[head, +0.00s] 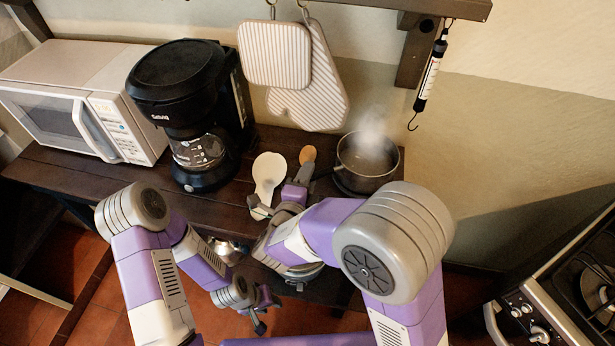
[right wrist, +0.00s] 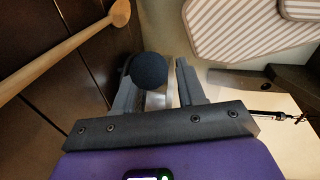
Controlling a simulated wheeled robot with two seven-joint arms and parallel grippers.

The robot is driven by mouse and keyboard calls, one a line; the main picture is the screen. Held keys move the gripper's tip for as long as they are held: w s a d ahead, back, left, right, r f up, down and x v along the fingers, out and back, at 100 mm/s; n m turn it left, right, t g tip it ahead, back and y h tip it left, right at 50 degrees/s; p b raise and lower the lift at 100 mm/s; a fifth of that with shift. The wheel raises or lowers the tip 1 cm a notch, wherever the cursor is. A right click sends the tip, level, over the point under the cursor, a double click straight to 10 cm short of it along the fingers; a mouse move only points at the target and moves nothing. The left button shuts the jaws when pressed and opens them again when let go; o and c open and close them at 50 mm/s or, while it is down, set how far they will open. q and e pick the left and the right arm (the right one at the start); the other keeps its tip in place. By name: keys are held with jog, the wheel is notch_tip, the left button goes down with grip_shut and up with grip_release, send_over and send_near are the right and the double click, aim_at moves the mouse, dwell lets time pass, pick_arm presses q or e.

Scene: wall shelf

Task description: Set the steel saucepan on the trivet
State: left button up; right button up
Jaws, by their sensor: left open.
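The steel saucepan (head: 366,163) is at the right end of the dark wooden shelf, upright, with steam rising from it. A dark edge shows under it; I cannot tell whether this is the trivet, which I cannot make out elsewhere. My right gripper (head: 297,187) is left of the saucepan, low over the shelf's front. In the right wrist view its fingers (right wrist: 158,88) stand apart, with a dark rounded thing between them that I cannot identify. Whether they hold the saucepan's handle is unclear. My left gripper (head: 262,308) is open and empty, below the shelf's front edge.
A white spoon rest (head: 268,174) and a wooden spoon (head: 307,154) lie left of the saucepan. A coffee maker (head: 190,100) and a microwave (head: 75,95) stand farther left. Pot holders (head: 275,55) and a hanging scale (head: 431,70) hang above. A stove (head: 560,290) is at lower right.

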jog(key=shift+o, duration=0.7)
jog(key=shift+s+a+r, duration=0.1)
jog(key=shift+r, duration=0.05)
jog(key=p+v, duration=0.3)
jog(key=v, duration=0.8)
jog(key=shift+s+p, duration=0.3)
jog(key=shift+s, duration=0.05)
jog(key=shift+a, duration=0.1)
